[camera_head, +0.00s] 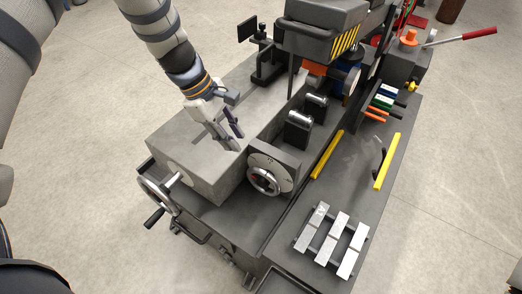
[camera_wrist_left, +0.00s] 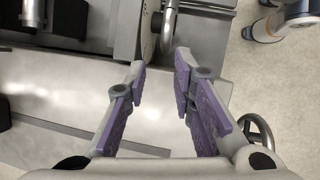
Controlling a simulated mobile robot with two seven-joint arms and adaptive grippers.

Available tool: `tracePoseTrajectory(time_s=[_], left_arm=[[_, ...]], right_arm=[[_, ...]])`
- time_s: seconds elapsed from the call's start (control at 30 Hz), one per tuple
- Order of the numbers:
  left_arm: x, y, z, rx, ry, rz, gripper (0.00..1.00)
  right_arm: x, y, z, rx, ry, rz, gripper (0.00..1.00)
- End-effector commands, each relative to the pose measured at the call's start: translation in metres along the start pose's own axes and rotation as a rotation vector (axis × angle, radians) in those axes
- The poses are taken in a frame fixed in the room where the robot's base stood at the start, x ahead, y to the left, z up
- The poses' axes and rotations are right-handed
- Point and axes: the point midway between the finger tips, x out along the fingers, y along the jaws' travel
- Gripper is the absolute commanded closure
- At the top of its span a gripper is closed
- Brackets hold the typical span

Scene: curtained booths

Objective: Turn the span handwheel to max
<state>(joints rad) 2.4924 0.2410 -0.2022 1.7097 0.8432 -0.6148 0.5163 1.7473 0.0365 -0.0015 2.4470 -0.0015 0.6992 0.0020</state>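A round handwheel (camera_head: 264,181) with a silver rim sits on the front of a dark block with a pale, marked dial plate. A second handwheel (camera_head: 156,196), spoked with a black crank handle, sticks out at the machine's left end. I cannot tell from any label which one is the span handwheel. My left gripper (camera_head: 232,140) is over the grey machine body, behind and left of the dial handwheel, apart from both wheels. In the left wrist view its purple-padded fingers are open and empty. The dial wheel's rim (camera_wrist_left: 168,28) lies beyond the fingertips; the spoked wheel (camera_wrist_left: 258,132) is at right.
The grey machine body (camera_head: 190,165) lies under the left gripper. Yellow bars (camera_head: 386,162), metal blocks on a rack (camera_head: 332,240), and a red-handled lever (camera_head: 460,38) are on the right side. A dark overhead unit (camera_head: 322,30) stands behind.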

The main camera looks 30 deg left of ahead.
Motion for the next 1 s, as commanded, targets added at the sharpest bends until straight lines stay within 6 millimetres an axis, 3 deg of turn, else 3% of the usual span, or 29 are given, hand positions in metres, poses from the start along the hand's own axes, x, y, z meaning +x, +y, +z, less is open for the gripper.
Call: tracePoseTrajectory(time_s=[0.3,0.5,0.83,0.87,0.97,1.0], left_arm=[[0.079,-0.004,-0.002,-0.002,-0.001,-0.011,0.77],[0.112,-0.003,-0.001,-0.001,0.0,-0.007,0.77],[0.118,-0.001,0.0,0.0,0.0,-0.002,0.77],[0.117,-0.001,0.0,0.0,0.0,-0.002,0.79],[0.117,-0.001,0.0,0.0,0.0,-0.002,1.0],[0.117,-0.001,0.0,0.0,0.0,-0.002,1.0]], right_arm=[[0.018,0.001,0.008,-0.001,-0.044,0.002,0.6],[0.023,0.001,0.01,-0.002,-0.056,0.003,0.6],[0.024,0.001,0.01,-0.002,-0.056,0.003,0.6],[0.024,0.001,0.01,-0.002,-0.056,0.003,0.6],[0.024,0.001,0.01,-0.002,-0.056,0.003,0.6],[0.024,0.001,0.01,-0.002,-0.056,0.003,0.6]])
